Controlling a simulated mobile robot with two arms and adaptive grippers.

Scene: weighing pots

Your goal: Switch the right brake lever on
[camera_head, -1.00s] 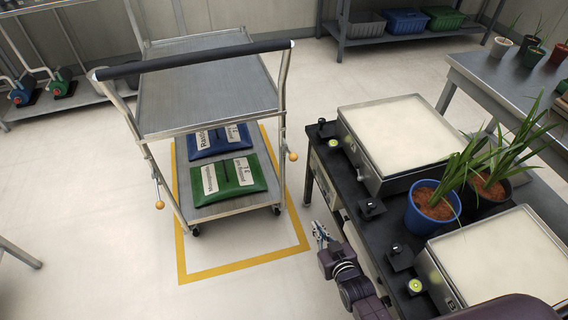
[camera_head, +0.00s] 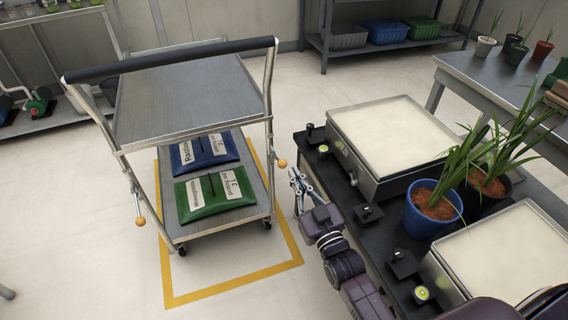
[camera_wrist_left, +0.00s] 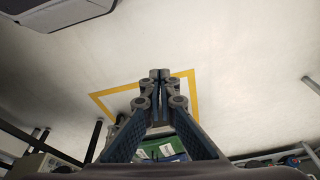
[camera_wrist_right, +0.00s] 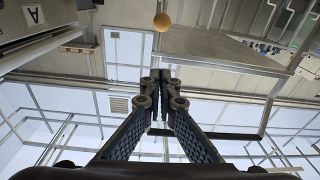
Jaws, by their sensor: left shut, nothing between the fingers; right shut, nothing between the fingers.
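The cart (camera_head: 185,98) has a lever with an orange knob on each side. The right brake lever's knob (camera_head: 282,163) is beside the cart's right front post; it also shows in the right wrist view (camera_wrist_right: 161,21), beyond the fingertips. The left lever's knob (camera_head: 141,221) hangs at the left post. My right gripper (camera_head: 294,175) is shut and empty, just below and right of the right knob, with a small apparent gap. It also shows shut in the right wrist view (camera_wrist_right: 160,76). My left gripper (camera_wrist_left: 159,76) is shut and empty over the floor, outside the head view.
A dark bench (camera_head: 352,190) with scales and potted plants stands close right of my right arm. A blue bag (camera_head: 190,155) and a green bag (camera_head: 205,203) lie on the cart's lower shelf. Yellow floor tape (camera_head: 235,287) surrounds the cart. Floor at left is clear.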

